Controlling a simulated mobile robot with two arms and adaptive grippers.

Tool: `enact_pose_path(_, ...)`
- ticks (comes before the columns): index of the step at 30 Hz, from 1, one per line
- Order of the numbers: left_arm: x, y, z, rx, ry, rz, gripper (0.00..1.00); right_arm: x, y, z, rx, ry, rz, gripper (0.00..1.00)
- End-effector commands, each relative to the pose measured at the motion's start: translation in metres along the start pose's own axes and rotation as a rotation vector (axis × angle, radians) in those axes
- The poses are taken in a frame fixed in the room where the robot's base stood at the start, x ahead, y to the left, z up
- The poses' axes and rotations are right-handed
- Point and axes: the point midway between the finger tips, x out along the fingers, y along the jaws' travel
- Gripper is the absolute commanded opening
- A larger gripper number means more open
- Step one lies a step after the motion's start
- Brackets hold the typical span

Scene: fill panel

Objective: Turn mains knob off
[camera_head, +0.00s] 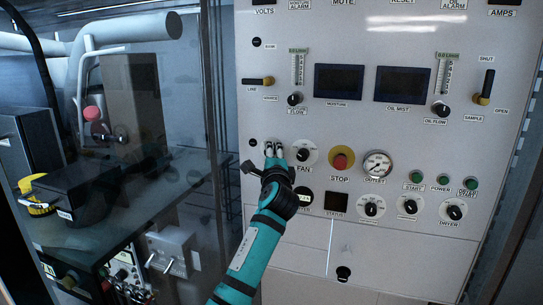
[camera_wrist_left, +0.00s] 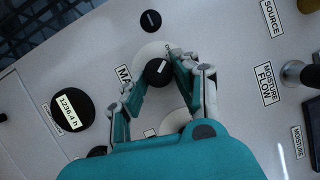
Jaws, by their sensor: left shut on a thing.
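The mains knob (camera_wrist_left: 157,72) is a black round knob with a short white mark on a pale round plate, in the wrist view. Its label is partly covered, with only "MA" readable. My left gripper (camera_wrist_left: 150,73) has one finger on either side of the knob and is shut on it. In the head view my left gripper (camera_head: 274,151) is at the panel (camera_head: 330,235), just left of the fan knob (camera_head: 304,154), and hides the mains knob. My right gripper is not in view.
A red stop button (camera_head: 341,162) and an outlet gauge (camera_head: 377,165) are right of the fan knob. The flow knob (camera_head: 294,99) is above. Several dials and green buttons fill the lower right. A dark glass cabinet (camera_head: 160,180) stands at left.

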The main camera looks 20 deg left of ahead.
Motion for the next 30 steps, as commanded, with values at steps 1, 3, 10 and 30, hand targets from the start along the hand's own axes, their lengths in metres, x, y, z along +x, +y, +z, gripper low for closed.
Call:
enact_pose_path(1,-0.0003,-0.0004,-0.0013,-0.028,0.001,0.013,0.00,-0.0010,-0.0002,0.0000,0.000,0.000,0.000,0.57)
enact_pose_path(3,-0.0001,-0.0007,-0.0008,-0.062,-0.002,0.027,0.00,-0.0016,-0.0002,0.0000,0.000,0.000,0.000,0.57)
enact_pose_path(10,-0.0001,-0.0011,-0.0009,-0.134,-0.004,0.057,0.00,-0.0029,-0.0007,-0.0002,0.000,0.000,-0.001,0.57)
enact_pose_path(30,0.0000,-0.0011,-0.0004,-0.158,-0.006,0.067,0.43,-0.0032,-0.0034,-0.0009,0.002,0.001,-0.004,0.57)
